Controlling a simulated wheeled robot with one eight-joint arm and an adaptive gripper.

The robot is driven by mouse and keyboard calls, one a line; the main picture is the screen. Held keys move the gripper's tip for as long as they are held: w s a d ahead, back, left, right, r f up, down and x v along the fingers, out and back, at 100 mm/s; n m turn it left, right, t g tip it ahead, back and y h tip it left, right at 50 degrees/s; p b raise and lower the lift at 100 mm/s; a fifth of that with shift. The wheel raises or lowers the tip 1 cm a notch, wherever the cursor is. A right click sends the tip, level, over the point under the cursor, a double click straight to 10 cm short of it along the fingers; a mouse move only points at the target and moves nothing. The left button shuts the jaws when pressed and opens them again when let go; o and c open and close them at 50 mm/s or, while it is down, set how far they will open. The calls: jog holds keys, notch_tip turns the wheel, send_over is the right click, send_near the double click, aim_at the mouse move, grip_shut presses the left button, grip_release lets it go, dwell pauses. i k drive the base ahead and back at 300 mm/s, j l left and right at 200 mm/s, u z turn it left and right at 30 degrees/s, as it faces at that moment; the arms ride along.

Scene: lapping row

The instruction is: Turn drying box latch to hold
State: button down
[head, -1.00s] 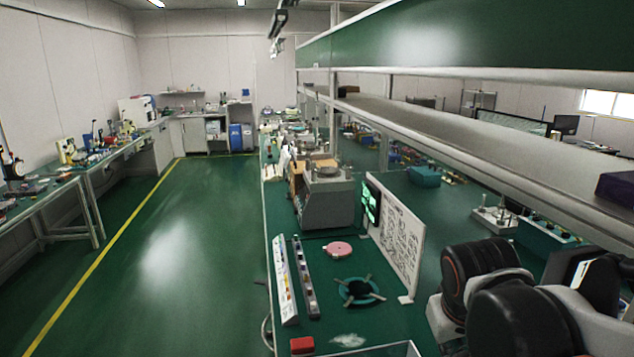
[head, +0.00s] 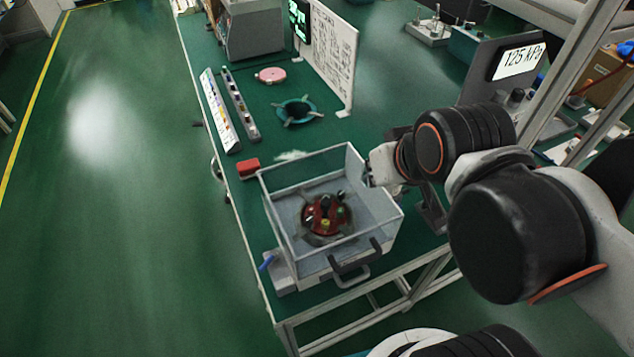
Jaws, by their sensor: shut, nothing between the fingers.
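The drying box (head: 268,205) is a clear-walled box with a pale frame at the front end of the green bench. A dark handle (head: 355,258) is on its near side. The latch, a small blue lever (head: 266,263), sticks out at its lower front left corner on a pale block. Its exact angle is too small to read. Inside the box is a round red fixture (head: 327,214) with dark knobs. My gripper (head: 372,172) is small in view at the box's back right corner, shut and empty, apart from the latch. Whether it touches the wall is unclear.
A red block (head: 248,168) lies behind the box at left. A teal ring (head: 296,111), a pink disc (head: 270,75) and long strips (head: 220,110) lie further back. A whiteboard (head: 335,55) stands upright behind. The floor (head: 120,200) left of the bench is clear.

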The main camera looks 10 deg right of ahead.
aim_at(275, 256)
jog(key=k+j+u, duration=0.15)
jog(key=j+u, duration=0.3)
jog(key=k+j+u, duration=0.15)
jog(key=j+u, duration=0.3)
jog(key=l, duration=0.1)
